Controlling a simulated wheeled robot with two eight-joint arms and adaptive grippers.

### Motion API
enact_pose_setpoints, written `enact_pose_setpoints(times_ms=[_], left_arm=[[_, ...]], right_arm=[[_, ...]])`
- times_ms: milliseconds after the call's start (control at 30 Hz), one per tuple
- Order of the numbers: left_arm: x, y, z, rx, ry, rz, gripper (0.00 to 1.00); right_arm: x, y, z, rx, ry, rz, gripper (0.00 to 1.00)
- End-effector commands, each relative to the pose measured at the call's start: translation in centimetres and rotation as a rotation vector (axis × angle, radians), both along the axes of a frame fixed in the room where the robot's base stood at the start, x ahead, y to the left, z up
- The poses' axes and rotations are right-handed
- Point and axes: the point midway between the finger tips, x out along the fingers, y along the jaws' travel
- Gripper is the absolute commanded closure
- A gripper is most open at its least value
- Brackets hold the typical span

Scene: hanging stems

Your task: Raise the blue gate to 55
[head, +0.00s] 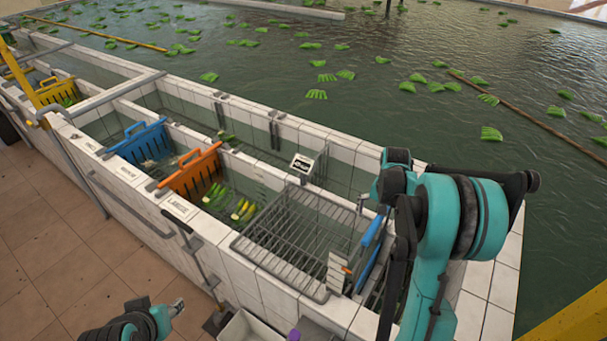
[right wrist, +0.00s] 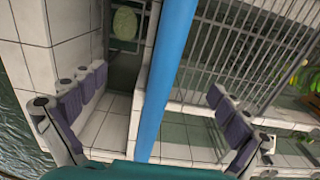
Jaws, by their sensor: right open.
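The blue gate (head: 371,236) stands at the right end of the tiled channel. Its blue top bar (right wrist: 168,70) crosses the right wrist view from top to bottom. My right gripper (head: 376,212) is at the bar. In the right wrist view its two padded fingers (right wrist: 158,85) are spread apart, one on each side of the bar, with visible gaps. A white stepped scale (head: 338,273) with a small orange mark is beside the gate; its numbers are too small to read. My left gripper (head: 177,307) is low at the front left, its jaws unclear.
A wire rack (head: 290,235) covers the channel left of the gate. An orange divider (head: 192,171) and another blue divider (head: 137,142) stand farther left. A small sign (head: 302,163) stands on the back wall. A white bin (head: 250,328) is at the front bottom.

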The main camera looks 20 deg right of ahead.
Motion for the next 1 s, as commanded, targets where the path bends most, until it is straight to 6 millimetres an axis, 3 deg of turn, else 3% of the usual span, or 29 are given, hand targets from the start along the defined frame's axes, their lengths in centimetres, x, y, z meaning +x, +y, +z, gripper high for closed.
enact_pose_setpoints(times_ms=[167, 1000], left_arm=[[0.0, 0.0, 0.6, 0.0, 0.0, 0.0, 0.6], [0.0, 0.0, 5.7, 0.0, 0.0, 0.0, 0.6]], right_arm=[[0.0, 0.0, 0.9, 0.0, 0.0, 0.0, 0.0], [0.0, 0.0, 9.8, 0.0, 0.0, 0.0, 0.0]])
